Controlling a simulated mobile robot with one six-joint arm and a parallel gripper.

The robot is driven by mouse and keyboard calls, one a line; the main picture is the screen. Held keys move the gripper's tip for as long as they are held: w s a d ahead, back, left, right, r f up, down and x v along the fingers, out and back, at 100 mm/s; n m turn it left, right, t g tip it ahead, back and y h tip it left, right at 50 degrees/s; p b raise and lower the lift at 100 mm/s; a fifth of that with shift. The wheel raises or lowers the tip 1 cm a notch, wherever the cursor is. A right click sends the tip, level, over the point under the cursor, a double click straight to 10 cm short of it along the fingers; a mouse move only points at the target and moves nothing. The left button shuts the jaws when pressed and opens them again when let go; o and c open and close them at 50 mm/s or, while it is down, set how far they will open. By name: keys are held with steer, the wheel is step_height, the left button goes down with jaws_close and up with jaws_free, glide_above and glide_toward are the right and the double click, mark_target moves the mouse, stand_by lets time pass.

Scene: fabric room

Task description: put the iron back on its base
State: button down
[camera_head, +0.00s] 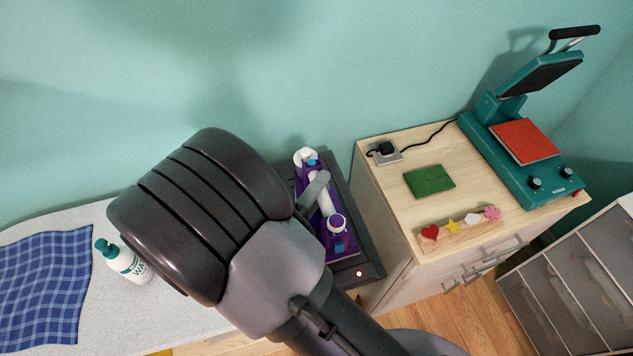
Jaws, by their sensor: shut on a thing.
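The iron (341,244) is purple with white parts, including a round white knob and a white handle. It lies over its dark grey base (369,258), which has a small lit light at its front corner. My gripper (318,188) is shut on the iron, with a grey finger at the white handle. My arm hides the left side of the iron and much of the base. I cannot tell whether the iron touches the base or is held just above it.
At right, a wooden cabinet (385,213) carries a green pad (429,180), several small shapes and a teal heat press (500,160).

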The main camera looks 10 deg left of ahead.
steer(key=shift+d+r, duration=0.1)
steer(key=shift+d, duration=0.2)
steer(key=c, duration=1.2)
jaws_free()
steer(key=shift+a, duration=0.1)
steer(key=shift+s+a, duration=0.1)
steer(key=shift+s, duration=0.25)
steer(key=p+v, duration=0.2)
steer(key=v, duration=0.9)
steer(key=shift+s, duration=0.15)
